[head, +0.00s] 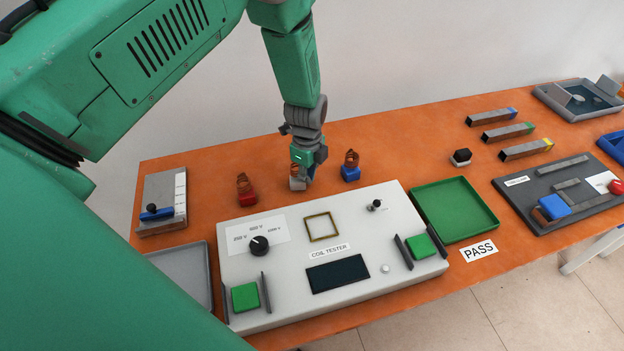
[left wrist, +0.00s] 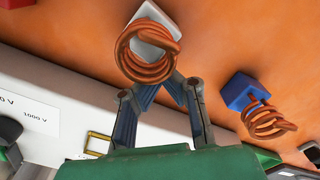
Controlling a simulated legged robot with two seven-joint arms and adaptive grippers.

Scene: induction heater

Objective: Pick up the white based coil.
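The white based coil (head: 297,184) stands on the orange table behind the coil tester. In the left wrist view its copper winding (left wrist: 148,58) shows large, with the white base (left wrist: 158,22) beyond it. My left gripper (head: 305,177) points down at this coil and covers part of it in the head view. In the left wrist view its fingers (left wrist: 172,84) slant towards each other close to the winding, which overlaps the tips. I cannot tell whether they touch or grip the coil. My right gripper is not in view.
A red based coil (head: 247,196) stands left of the white one and a blue based coil (head: 351,173) right of it. The grey coil tester (head: 290,270) lies in front. A green tray (head: 455,208) is to its right, with a PASS label.

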